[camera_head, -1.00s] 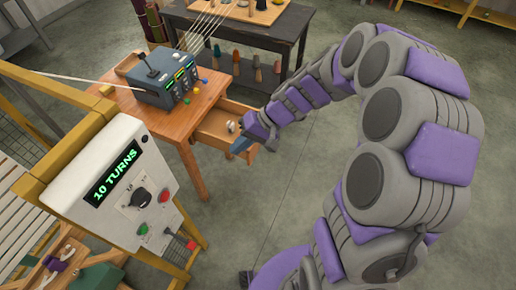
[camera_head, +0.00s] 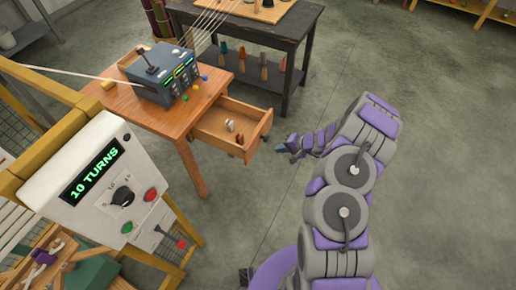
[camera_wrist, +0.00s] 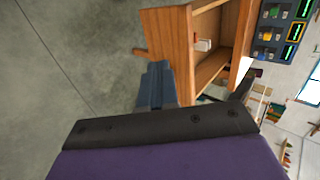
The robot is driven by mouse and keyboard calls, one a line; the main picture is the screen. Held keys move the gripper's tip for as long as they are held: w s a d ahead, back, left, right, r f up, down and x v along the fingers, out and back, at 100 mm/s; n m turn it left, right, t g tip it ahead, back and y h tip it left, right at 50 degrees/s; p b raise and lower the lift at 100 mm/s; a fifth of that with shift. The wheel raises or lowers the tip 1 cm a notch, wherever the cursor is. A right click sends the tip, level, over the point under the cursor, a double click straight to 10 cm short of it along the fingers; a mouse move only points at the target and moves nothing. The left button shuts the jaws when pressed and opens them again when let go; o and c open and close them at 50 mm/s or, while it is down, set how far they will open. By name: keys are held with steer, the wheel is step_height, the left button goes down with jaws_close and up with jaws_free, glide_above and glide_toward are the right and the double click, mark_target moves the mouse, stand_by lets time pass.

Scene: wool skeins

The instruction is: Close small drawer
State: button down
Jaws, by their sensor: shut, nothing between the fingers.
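The small wooden drawer (camera_head: 228,131) hangs open from the right side of the wooden table (camera_head: 190,105) in the head view. A few small pale and reddish items lie inside it. A dark handle sits on its front. In the wrist view the drawer (camera_wrist: 178,45) shows turned sideways, its front panel close by. My gripper (camera_head: 287,147) is shut and empty, to the right of the drawer front and apart from it in the head view. Its blue-grey fingers (camera_wrist: 155,88) show in the wrist view, near the drawer front; I cannot tell the exact gap.
A grey control box (camera_head: 165,80) with a lever and displays stands on the table. A white panel reading "10 TURNS" (camera_head: 95,185) stands at the left front. A dark workbench (camera_head: 262,50) stands behind. Bare floor (camera_head: 440,170) lies to the right.

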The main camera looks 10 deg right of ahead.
steer(key=f, duration=0.1)
steer(key=b, duration=0.3)
glide_toward(252, 149)
steer(key=x, duration=0.5)
steer(key=shift+s+f, duration=0.1)
steer(key=shift+s, duration=0.1)
steer(key=shift+w+a, duration=0.15)
steer(key=shift+a, duration=0.5)
steer(key=shift+d, duration=0.15)
steer(key=shift+w+d, duration=0.1)
